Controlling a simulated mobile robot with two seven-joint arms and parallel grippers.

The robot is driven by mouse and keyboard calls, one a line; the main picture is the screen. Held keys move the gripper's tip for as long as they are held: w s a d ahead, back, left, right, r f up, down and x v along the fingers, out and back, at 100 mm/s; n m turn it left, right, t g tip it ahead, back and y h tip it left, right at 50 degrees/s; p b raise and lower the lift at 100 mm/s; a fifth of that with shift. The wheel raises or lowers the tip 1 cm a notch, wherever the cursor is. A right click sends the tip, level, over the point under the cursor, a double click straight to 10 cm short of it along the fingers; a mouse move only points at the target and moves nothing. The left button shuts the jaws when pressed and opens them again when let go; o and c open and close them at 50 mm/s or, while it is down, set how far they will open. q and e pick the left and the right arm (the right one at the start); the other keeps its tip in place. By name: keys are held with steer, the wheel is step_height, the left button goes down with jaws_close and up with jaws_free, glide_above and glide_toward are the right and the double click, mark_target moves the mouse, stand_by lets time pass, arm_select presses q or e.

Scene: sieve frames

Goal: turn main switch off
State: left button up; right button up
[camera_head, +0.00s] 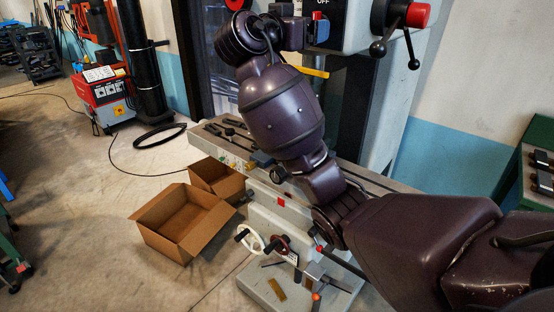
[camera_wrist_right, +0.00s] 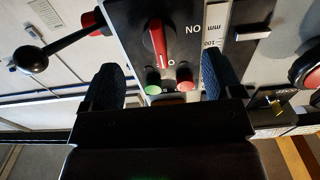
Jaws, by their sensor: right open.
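The red main switch handle (camera_wrist_right: 157,37) sits on a dark panel (camera_wrist_right: 200,52) of the machine in the right wrist view. The lettering beside it appears inverted and reads ON, with small marks near the handle's lower end. My right gripper (camera_wrist_right: 160,78) is open, with its two dark fingers apart on either side of the switch's line and nothing between them. Whether the fingers touch the panel cannot be told. In the head view the right hand (camera_head: 288,28) is at the panel, near a small red part, under the letters OFF. My left gripper is not in view.
A green button (camera_wrist_right: 153,90) and a red button (camera_wrist_right: 186,86) lie between the fingers. A black ball-ended lever (camera_wrist_right: 55,52) is at the left. In the head view, a red-hubbed handle (camera_head: 416,15) stands right of the panel, and an open cardboard box (camera_head: 170,240) is on the floor.

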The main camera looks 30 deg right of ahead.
steer(key=b+v, duration=0.2)
steer(key=v, duration=0.5)
steer(key=w+f+n+t+y+b, duration=0.1)
steer(key=f+n, duration=0.4)
steer(key=f, duration=1)
steer(key=w+d+f+n+t+y+b, duration=0.1)
steer(key=f+n+t+y, duration=0.4)
steer(key=f, duration=1.1)
steer(key=shift+w+d+n+y+b, duration=0.3)
steer(key=shift+w+n+y+b, duration=0.3)
steer(key=shift+w+n, duration=0.25)
